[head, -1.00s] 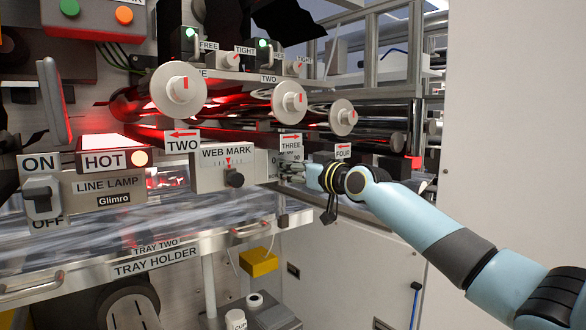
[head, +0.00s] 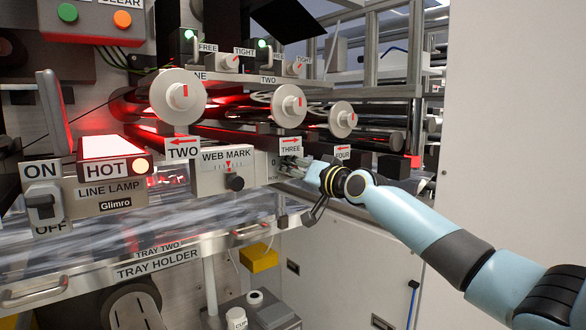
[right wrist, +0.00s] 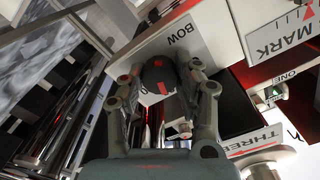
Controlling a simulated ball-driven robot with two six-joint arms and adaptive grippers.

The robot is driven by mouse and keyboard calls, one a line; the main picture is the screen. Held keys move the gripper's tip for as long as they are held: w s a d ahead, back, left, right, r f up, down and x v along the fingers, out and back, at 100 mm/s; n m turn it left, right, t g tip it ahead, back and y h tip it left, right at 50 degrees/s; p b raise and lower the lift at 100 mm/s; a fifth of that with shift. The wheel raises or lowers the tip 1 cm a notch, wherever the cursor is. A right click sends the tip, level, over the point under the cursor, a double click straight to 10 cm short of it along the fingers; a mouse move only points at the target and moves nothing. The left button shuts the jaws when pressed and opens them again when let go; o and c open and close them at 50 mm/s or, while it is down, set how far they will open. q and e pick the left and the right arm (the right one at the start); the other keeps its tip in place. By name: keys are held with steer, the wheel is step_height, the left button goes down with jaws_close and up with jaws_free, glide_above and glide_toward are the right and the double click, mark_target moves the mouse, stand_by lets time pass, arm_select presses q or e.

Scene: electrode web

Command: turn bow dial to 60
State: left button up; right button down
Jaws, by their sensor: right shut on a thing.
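The bow dial (right wrist: 156,76) is a dark round knob below the BOW label (right wrist: 177,37) in the right wrist view. A red mark shows on its face. My right gripper (right wrist: 165,72) is shut on it, with a finger on either side. In the head view my right gripper (head: 290,172) sits at the panel under the THREE sign (head: 290,146), and its fingers cover most of the dial. The scale is hidden there except for a few small marks, so I cannot read the setting. My left gripper is not in view.
The WEB MARK box (head: 225,178) with a black knob is just left of my gripper. The FOUR sign (head: 343,155) and dark rollers are close by. The lit HOT lamp (head: 113,150) is further left. A tray rail (head: 150,262) runs below.

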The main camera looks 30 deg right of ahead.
steer(key=shift+m, duration=0.3)
steer(key=c, duration=0.9)
jaws_free()
steer(key=shift+c, duration=0.2)
steer(key=s, duration=0.7)
steer(key=shift+s+d, duration=0.3)
steer(key=shift+f, duration=0.15)
